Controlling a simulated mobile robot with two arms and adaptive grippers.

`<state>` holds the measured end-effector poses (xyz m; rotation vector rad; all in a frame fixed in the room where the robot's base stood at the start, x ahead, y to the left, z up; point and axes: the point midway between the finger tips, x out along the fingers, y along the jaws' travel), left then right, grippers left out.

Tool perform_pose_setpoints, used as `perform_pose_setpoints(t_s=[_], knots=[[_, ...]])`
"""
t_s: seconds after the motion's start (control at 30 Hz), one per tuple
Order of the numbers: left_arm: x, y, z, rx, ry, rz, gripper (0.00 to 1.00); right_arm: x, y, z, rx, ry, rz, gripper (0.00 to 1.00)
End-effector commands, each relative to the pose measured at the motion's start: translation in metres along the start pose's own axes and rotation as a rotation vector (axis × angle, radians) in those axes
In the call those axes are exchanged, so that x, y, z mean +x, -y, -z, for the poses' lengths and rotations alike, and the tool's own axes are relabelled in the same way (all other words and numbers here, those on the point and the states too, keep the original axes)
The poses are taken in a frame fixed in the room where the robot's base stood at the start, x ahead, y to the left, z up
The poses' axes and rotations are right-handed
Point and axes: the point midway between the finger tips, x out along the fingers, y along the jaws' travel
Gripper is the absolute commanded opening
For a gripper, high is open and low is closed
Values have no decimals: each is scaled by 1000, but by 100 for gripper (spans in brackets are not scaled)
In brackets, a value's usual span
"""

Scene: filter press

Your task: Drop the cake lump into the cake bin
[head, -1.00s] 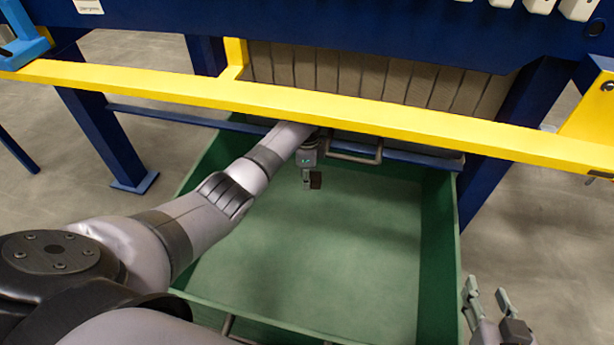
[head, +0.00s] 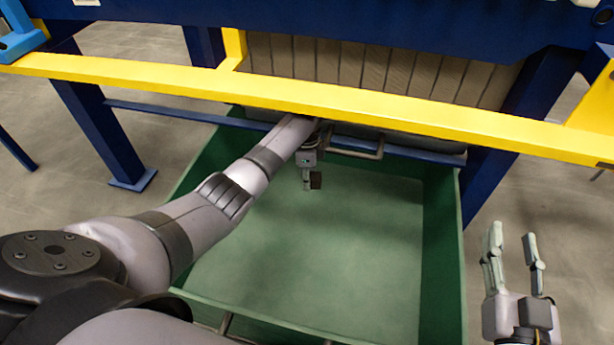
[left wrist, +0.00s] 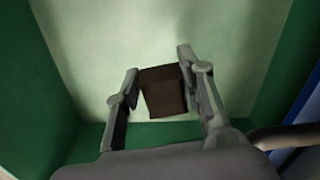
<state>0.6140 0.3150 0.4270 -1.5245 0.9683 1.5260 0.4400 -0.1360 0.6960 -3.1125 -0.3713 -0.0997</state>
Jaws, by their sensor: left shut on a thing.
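The cake lump (left wrist: 163,91) is a small dark brown block between the fingers of my left gripper (left wrist: 158,92) in the left wrist view. In the head view the lump (head: 316,180) shows small at the tip of my left gripper (head: 308,182), which is shut on it. Both are over the far part of the green cake bin (head: 310,265), whose bare floor lies below them. My right gripper (head: 515,250) is open and empty, to the right of the bin, with its fingers pointing up in the picture.
A yellow rail (head: 330,101) crosses above my left forearm. Behind it stand the press plates (head: 370,75) and the blue frame (head: 500,150). A handle (head: 355,148) shows near the bin's far edge. The bin's interior is clear.

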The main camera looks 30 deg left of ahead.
Motion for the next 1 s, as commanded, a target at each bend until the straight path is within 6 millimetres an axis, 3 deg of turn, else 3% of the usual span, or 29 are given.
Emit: perform_pose_setpoints(t_s=[0.13, 0.17, 0.5, 0.83, 1.0], knots=[[0, 0, 0, 0, 0, 1, 6, 0, 0, 0, 0, 1, 0, 38], [0, 0, 0, 0, 0, 1, 37, 0, 0, 0, 0, 1, 0, 38], [0, 0, 0, 0, 0, 0, 60, 0, 0, 0, 0, 1, 0, 38], [-3, 0, 0, 0, 0, 0, 60, 0, 0, -1, 0, 3, 0, 38], [-26, 1, 0, 1, -1, 4, 60, 0, 0, -1, 0, 3, 0, 38]])
